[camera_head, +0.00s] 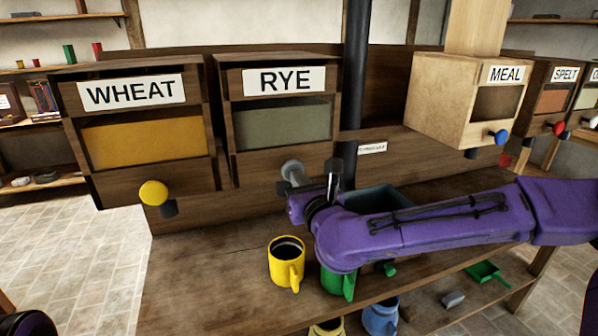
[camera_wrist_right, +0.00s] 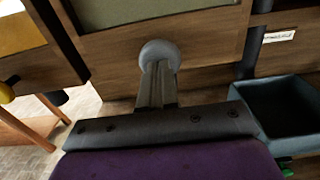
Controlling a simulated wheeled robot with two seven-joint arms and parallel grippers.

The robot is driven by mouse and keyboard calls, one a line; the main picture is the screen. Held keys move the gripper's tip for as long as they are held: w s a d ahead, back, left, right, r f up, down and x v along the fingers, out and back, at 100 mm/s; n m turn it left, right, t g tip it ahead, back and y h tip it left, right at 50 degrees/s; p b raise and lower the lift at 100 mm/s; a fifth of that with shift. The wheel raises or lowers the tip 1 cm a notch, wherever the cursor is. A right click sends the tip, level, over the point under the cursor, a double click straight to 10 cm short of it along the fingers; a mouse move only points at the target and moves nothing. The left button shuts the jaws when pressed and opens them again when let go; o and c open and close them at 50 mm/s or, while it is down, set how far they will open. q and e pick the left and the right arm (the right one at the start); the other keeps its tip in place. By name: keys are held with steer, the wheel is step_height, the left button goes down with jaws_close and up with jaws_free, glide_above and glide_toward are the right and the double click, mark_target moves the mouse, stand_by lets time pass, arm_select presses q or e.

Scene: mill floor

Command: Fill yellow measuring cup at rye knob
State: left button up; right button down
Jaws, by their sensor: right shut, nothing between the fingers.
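The yellow measuring cup (camera_head: 274,264) stands upright on the wooden counter, handle toward the front right, its inside dark. The RYE bin (camera_head: 243,165) is behind it with a grey round knob (camera_head: 292,170) low on its front. My right gripper (camera_head: 333,178) is beside that knob. In the right wrist view its shut, empty fingers (camera_wrist_right: 157,88) point at the grey knob (camera_wrist_right: 160,52), with the tips at or just short of it; contact is unclear. My left gripper is not in view.
A green cup (camera_head: 338,284) stands beside the yellow one, partly behind my right arm. A grey-blue open box (camera_head: 380,197) sits behind the arm. WHEAT (camera_head: 140,150) and MEAL (camera_head: 440,100) bins flank RYE. Another yellow cup (camera_head: 328,328) and a blue cup (camera_head: 381,320) are lower down.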

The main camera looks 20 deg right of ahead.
steer(key=shift+w, duration=0.15)
steer(key=w+b, duration=0.1)
steer(key=w, duration=0.2)
steer(key=shift+w, duration=0.1)
steer(key=shift+r, duration=0.2)
steer(key=shift+r, duration=0.15)
stand_by(0.9)
steer(key=shift+f, duration=0.2)
stand_by(4.5)
